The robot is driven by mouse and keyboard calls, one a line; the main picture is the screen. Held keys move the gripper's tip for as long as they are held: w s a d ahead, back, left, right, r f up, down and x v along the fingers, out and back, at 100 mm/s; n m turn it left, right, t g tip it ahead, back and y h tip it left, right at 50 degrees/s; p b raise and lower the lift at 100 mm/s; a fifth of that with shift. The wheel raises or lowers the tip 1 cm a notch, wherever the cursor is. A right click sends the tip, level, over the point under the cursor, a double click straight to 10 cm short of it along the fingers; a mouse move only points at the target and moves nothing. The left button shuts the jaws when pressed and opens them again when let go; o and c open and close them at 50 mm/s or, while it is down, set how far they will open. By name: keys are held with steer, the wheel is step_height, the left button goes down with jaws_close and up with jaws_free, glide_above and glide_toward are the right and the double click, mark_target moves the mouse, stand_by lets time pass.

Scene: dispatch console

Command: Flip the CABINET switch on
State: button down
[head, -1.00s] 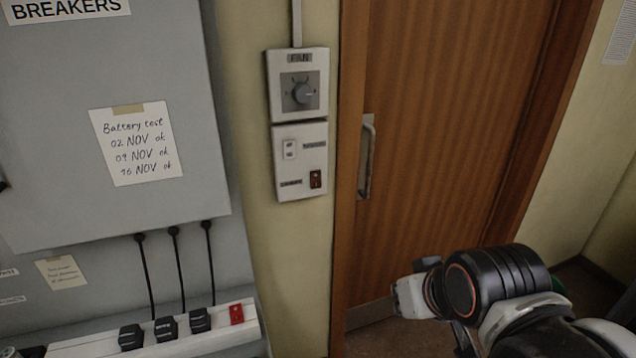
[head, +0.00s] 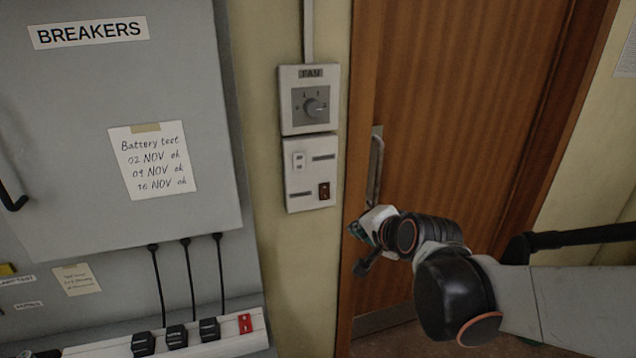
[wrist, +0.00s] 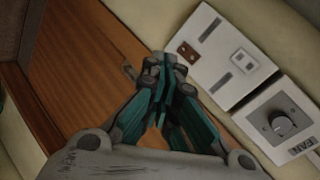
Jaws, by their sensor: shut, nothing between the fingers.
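The switch plate (head: 312,174) is on the wall strip beside the door, below the fan control. It carries a white switch (head: 298,161) at upper left and a dark red-brown switch (head: 324,190) at lower right, each beside a small label too small to read. In the wrist view the red-brown switch (wrist: 187,51) and the white switch (wrist: 243,60) both show. My gripper (head: 361,234) is to the right of and below the plate, in front of the door, apart from it. In the wrist view my gripper (wrist: 165,62) has its fingers together, empty, with the tips near the red-brown switch in the picture.
A fan control (head: 309,100) with a round knob sits directly above the plate. The wooden door (head: 450,110) with a metal handle (head: 375,165) is to the right. A grey breaker cabinet (head: 80,90) and a power strip (head: 245,338) with plugs are to the left.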

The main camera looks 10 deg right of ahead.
steer(key=w+f+m+t, duration=0.1)
steer(key=w+m, duration=0.3)
steer(key=w, duration=0.2)
steer(key=shift+w+a+m+t+p, duration=0.15)
steer(key=shift+w+m+t+p, duration=0.15)
steer(key=shift+m+p, duration=0.15)
steer(key=shift+f, duration=0.1)
steer(key=b, duration=0.3)
glide_toward(329, 197)
steer(key=d+f+x, duration=0.1)
steer(key=x, duration=0.4)
steer(key=shift+w+a, duration=0.5)
steer(key=shift+w, duration=0.2)
steer(key=shift+w+a+f+b, duration=0.1)
steer(key=shift+w+f+b, duration=0.1)
steer(key=shift+w+b, duration=0.2)
steer(key=shift+r, duration=0.2)
